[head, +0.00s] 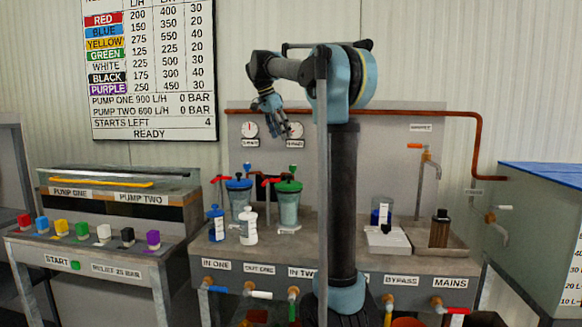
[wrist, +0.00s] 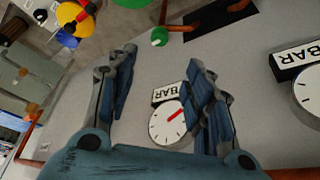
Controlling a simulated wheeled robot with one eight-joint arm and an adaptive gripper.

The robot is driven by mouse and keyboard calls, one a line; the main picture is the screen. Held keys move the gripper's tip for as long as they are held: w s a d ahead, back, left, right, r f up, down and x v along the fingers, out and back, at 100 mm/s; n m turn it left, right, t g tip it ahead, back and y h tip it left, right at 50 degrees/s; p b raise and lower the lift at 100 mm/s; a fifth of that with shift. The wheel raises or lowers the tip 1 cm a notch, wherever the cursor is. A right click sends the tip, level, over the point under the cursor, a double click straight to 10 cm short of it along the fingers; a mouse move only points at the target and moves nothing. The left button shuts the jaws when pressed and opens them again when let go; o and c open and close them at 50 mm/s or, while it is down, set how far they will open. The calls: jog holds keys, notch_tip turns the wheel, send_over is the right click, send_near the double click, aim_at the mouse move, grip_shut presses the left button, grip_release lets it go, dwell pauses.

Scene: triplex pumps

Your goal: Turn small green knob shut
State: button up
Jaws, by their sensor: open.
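A small green knob (head: 293,169) stands just above the green-lidded clear pot (head: 288,208) at the back of the bench. In the wrist view, a small green knob (wrist: 159,37) lies beyond my fingertips, near the top edge. My gripper (head: 277,126) is raised in front of the backboard, by the gauges and above the pots. The wrist view shows its two fingers (wrist: 162,58) spread with nothing between them, apart from the knob. A large green round thing (wrist: 131,3) is cut off at the top of that view.
Two gauges (head: 250,129) are on the backboard, and one (wrist: 168,122) shows behind my fingers. A blue-lidded pot (head: 239,201) with a red lever stands left of the green one. A white bottle (head: 249,229) and a blue bottle (head: 216,223) stand in front.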

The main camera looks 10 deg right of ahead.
aim_at(293, 170)
jog(key=x, duration=1.4)
jog(key=shift+d+f, duration=0.15)
jog(key=shift+f, duration=0.25)
jog(key=c, duration=1)
